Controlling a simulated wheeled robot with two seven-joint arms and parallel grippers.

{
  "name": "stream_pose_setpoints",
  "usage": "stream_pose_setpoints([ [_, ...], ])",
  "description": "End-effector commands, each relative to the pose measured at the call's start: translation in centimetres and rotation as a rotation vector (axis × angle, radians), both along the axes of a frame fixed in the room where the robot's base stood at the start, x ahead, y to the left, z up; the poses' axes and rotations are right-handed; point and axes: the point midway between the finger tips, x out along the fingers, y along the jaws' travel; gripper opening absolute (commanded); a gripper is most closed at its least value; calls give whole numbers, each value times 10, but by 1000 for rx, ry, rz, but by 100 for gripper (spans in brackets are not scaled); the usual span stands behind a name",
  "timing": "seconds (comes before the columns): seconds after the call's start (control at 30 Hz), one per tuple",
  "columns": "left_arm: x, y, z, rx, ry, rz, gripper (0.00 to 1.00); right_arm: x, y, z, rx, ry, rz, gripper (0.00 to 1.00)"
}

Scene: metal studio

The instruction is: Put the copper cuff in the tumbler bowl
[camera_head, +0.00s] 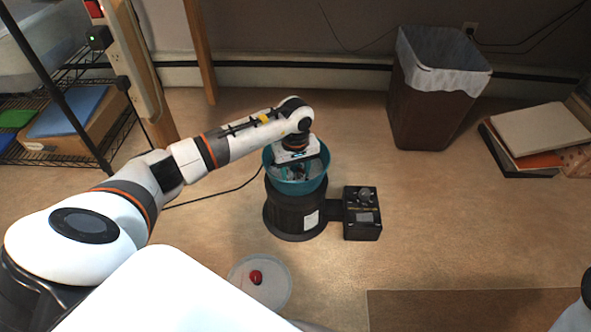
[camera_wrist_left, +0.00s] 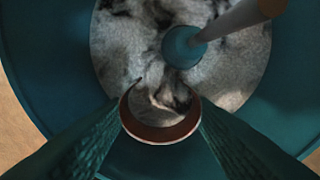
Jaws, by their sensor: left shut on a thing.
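The tumbler bowl (camera_head: 312,186) is teal and stands on a dark round base left of centre-right in the head view. In the left wrist view the bowl (camera_wrist_left: 45,65) fills most of the picture, with grey grainy material and a central post inside. My left gripper (camera_head: 297,171) points down into the bowl's mouth. It is shut on the copper cuff (camera_wrist_left: 160,134), an open C-shaped band gripped between both fingers. The cuff appears over the grey material, beside the post; I cannot tell whether it touches it. My right gripper is out of view.
A black control box (camera_head: 362,213) adjoins the tumbler's base (camera_head: 292,215). A pale round dish (camera_head: 279,293) with a red object (camera_head: 256,277) lies in front. A lined waste bin (camera_head: 428,105) stands behind right.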

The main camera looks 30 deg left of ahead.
Motion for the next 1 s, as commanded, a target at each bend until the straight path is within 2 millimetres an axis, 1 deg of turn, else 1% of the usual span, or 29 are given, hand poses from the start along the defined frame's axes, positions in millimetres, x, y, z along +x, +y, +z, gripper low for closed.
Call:
stream_pose_setpoints([
  [0.47,0,0,-2,0,0,-1,24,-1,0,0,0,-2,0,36],
  [0.67,0,0,-6,1,-1,-1,24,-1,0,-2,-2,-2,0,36],
  [1.0,0,0,-13,1,-1,-1,24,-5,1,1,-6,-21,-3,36],
])
